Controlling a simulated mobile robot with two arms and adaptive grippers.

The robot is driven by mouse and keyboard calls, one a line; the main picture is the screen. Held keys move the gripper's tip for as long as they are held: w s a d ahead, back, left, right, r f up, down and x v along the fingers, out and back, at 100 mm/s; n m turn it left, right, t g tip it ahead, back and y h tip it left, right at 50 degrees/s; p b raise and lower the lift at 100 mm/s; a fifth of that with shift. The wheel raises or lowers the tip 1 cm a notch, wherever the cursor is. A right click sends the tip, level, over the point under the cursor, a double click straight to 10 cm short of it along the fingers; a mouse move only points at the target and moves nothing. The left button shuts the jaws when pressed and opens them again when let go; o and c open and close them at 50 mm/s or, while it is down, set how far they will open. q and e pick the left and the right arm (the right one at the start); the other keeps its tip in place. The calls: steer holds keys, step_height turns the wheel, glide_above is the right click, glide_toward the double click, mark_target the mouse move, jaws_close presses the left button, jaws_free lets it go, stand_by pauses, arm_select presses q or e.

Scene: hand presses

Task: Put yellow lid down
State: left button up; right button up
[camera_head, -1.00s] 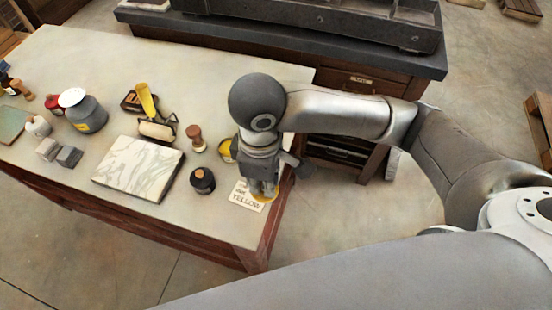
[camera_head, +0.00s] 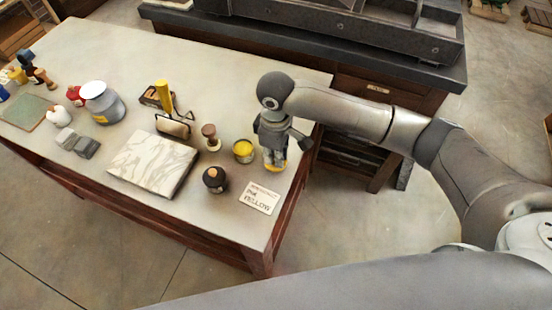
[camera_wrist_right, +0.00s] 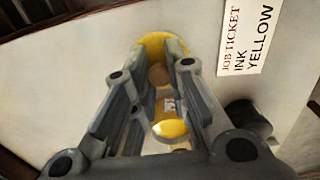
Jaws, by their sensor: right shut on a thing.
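My right gripper (camera_head: 274,160) is shut on the yellow lid (camera_head: 281,167), low over the table's right edge. Only slivers of the lid show below the fingers in the head view. In the wrist view, the yellow lid (camera_wrist_right: 163,43) shows behind the fingertips of my right gripper (camera_wrist_right: 160,70). I cannot tell whether the lid touches the tabletop. An open tin of yellow ink (camera_head: 243,152) stands just left of the gripper. My left gripper is not in view.
The job ticket reading YELLOW (camera_head: 260,197) lies in front of the gripper. A dark jar (camera_head: 215,180), a wooden-handled tool (camera_head: 210,137), a marbled slab (camera_head: 152,165) and a roller (camera_head: 173,126) are to the left. The table's (camera_head: 225,75) far part is clear.

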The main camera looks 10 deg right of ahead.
steer(key=shift+f+p, duration=0.3)
steer(key=shift+f, duration=1.25)
steer(key=shift+f, duration=0.1)
steer(key=o, duration=0.8)
step_height(320, 180, up, 12)
steer(key=shift+r+b, duration=0.15)
steer(key=shift+b, duration=0.35)
steer(key=shift+a, duration=0.1)
